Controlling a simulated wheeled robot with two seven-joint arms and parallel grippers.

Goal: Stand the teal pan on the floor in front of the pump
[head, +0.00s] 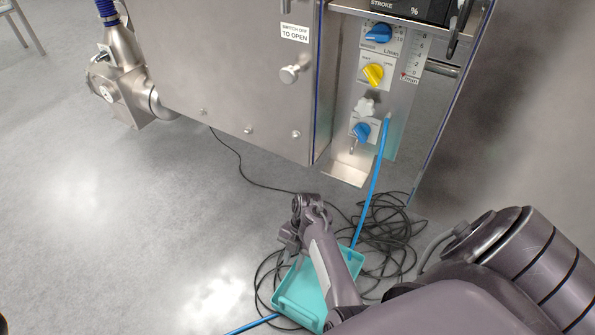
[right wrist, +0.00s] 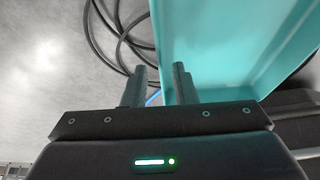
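The teal pan (head: 301,288) is low by the floor in front of the steel pump cabinet (head: 225,75), at the bottom middle of the head view. Its open side faces up. Whether it rests flat on the floor is hard to tell. My right gripper (head: 287,247) is at the pan's upper left edge, and my forearm hides part of the pan. In the right wrist view the two fingers (right wrist: 158,88) stand apart, and the pan's side wall (right wrist: 157,45) runs between them with gaps showing. My left gripper is not in view.
A tangle of black cable (head: 388,232) lies on the floor around and behind the pan. A blue hose (head: 372,185) runs from the panel down to the pan, and blue hose shows again at lower left. The grey floor (head: 110,220) at left is clear.

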